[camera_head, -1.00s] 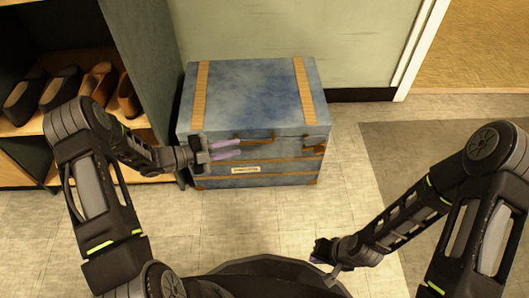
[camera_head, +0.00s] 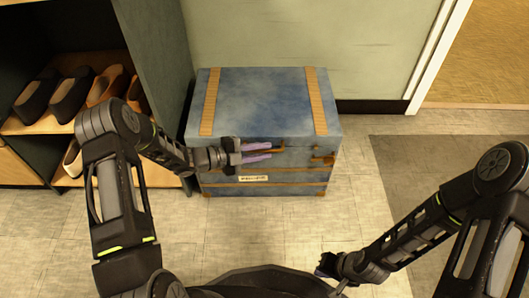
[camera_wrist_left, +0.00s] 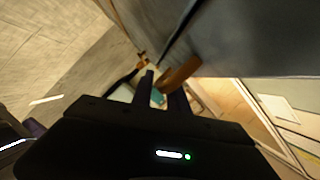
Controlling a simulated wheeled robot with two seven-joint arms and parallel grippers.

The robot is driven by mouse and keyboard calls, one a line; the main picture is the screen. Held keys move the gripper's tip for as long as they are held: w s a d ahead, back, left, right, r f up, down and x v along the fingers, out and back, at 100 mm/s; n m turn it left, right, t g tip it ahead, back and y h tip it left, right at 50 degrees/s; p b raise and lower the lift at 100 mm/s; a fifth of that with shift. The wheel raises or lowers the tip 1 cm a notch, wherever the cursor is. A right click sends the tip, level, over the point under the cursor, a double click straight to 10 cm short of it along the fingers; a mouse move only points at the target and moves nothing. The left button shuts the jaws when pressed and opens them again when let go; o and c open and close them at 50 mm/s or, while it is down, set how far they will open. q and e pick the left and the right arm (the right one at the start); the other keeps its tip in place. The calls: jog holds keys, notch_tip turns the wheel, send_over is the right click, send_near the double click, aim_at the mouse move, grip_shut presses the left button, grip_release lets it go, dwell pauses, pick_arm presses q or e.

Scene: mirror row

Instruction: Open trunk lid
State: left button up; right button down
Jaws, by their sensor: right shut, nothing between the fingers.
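The blue trunk (camera_head: 300,182) with tan straps stands on the floor against the wall, its lid (camera_head: 265,100) shut. My left gripper (camera_head: 271,151) is at the trunk's upper front, its two purple fingers apart and pointing right, partly covering the brown front handle. In the left wrist view, a brown handle (camera_wrist_left: 182,72) shows just beyond the fingertips, next to the trunk's dark blue face (camera_wrist_left: 235,40). Whether the fingers touch it I cannot tell. My right gripper (camera_head: 325,266) is shut and empty, low over the floor in front of the trunk.
A dark shoe rack (camera_head: 160,60) with several shoes stands close to the trunk's left side. A wall (camera_head: 290,30) is behind it. A white door frame (camera_head: 436,55) and a grey mat (camera_head: 400,165) are to the right. The floor before the trunk is clear.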

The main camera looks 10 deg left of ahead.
pick_arm(q)
jog(key=shift+w+d, duration=0.25)
jog(key=shift+d, duration=0.1)
jog(key=shift+c, duration=0.4)
grip_shut()
dwell(0.9)
